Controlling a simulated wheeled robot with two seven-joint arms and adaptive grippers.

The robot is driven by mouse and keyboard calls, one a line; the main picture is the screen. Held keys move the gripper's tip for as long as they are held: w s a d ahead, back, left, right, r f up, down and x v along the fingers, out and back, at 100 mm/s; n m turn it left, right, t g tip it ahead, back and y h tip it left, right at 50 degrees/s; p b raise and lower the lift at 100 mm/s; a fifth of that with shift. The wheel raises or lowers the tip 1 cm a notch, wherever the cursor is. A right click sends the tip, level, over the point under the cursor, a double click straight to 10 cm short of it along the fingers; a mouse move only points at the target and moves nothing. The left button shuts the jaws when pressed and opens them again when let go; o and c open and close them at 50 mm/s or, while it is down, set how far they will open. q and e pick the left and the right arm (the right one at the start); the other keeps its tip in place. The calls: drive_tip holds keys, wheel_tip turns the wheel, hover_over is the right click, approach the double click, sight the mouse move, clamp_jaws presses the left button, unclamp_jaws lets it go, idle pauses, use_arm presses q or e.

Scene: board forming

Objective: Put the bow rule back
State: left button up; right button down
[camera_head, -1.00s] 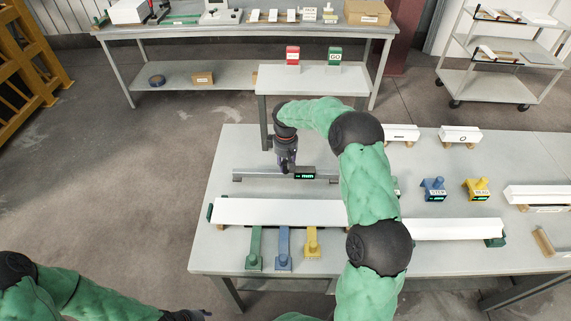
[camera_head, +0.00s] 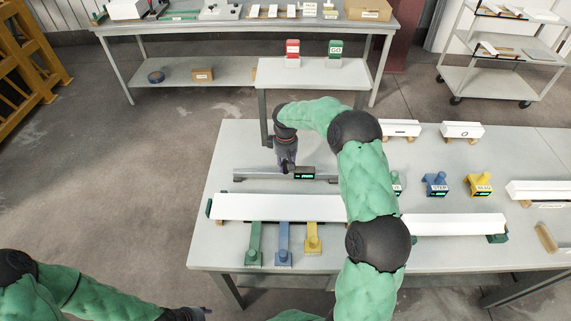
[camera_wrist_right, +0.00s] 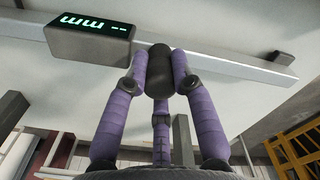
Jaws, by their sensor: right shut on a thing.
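The bow rule is a grey bar (camera_head: 255,175) with a black display box (camera_head: 304,173) showing green "mm" marks. It lies crosswise over the far left part of the near table, behind the long white board (camera_head: 270,207); I cannot tell whether it touches the tabletop. My right gripper (camera_head: 287,164) comes down on it just left of the display. In the right wrist view its purple fingers (camera_wrist_right: 160,75) are shut around a dark grip beside the bar (camera_wrist_right: 220,68). My left gripper (camera_head: 197,313) is at the bottom edge, mostly cut off.
Blue (camera_head: 436,184) and yellow (camera_head: 479,185) labelled stands are at right. A small stand with red (camera_head: 292,53) and green (camera_head: 335,53) blocks is behind. My right arm hides the table's middle.

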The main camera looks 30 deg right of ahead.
drive_tip(key=shift+f, duration=0.25)
drive_tip(key=c, duration=1)
unclamp_jaws()
drive_tip(key=shift+o, duration=0.5)
drive_tip(key=shift+o, duration=1.3)
wheel_tip(320, 180, up, 12)
